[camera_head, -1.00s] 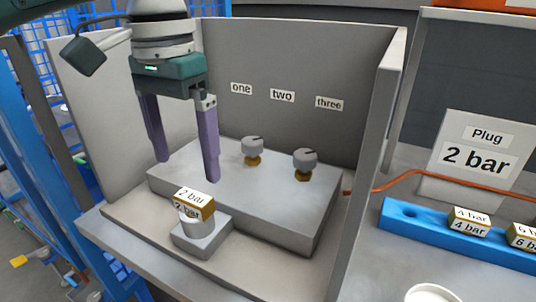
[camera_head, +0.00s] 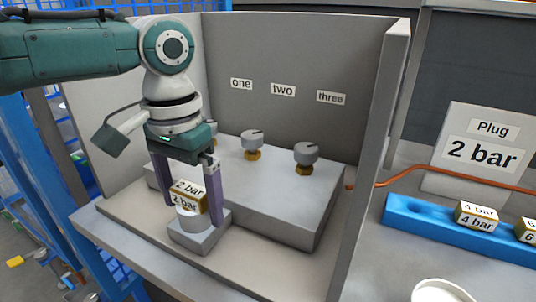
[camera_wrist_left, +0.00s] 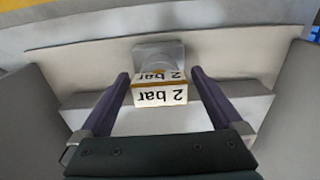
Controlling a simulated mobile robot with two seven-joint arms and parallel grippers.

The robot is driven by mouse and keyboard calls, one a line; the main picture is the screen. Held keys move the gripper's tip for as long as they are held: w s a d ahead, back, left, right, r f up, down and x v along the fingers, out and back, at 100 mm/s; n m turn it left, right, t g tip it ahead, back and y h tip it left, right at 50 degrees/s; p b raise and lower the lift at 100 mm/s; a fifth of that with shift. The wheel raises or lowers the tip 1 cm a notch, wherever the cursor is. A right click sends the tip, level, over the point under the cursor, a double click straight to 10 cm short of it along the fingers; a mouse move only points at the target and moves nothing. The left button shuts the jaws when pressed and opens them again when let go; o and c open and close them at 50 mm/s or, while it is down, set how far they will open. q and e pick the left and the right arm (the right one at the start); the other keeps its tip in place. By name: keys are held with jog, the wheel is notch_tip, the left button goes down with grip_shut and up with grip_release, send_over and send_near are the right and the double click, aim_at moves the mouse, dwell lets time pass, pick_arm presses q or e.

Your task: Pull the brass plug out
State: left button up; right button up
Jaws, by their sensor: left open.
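The brass plug (camera_head: 187,196) carries "2 bar" labels on its top and front. It sits upright in a grey round socket on a small grey block (camera_head: 201,237) at the front of the shell. It also shows in the left wrist view (camera_wrist_left: 160,88), between the fingers. My left gripper (camera_head: 190,215) is open, with one purple finger on each side of the plug. In the left wrist view (camera_wrist_left: 158,80) a gap shows between the plug and each finger. My right gripper is not in view.
A grey box behind the plug bears several valve knobs (camera_head: 305,153) under the signs one, two and three. Grey shell walls (camera_head: 376,130) stand around. At right are a blue rack (camera_head: 430,225) with labelled plugs, a "Plug 2 bar" sign (camera_head: 480,150) and a white round container (camera_head: 440,292).

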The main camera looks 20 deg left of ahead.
aim_at(189, 189)
pick_arm(q)
jog(key=shift+c, duration=0.2)
jog(key=c, duration=1.4)
jog(key=shift+r+p, duration=3.05)
jog(key=shift+p, duration=0.45)
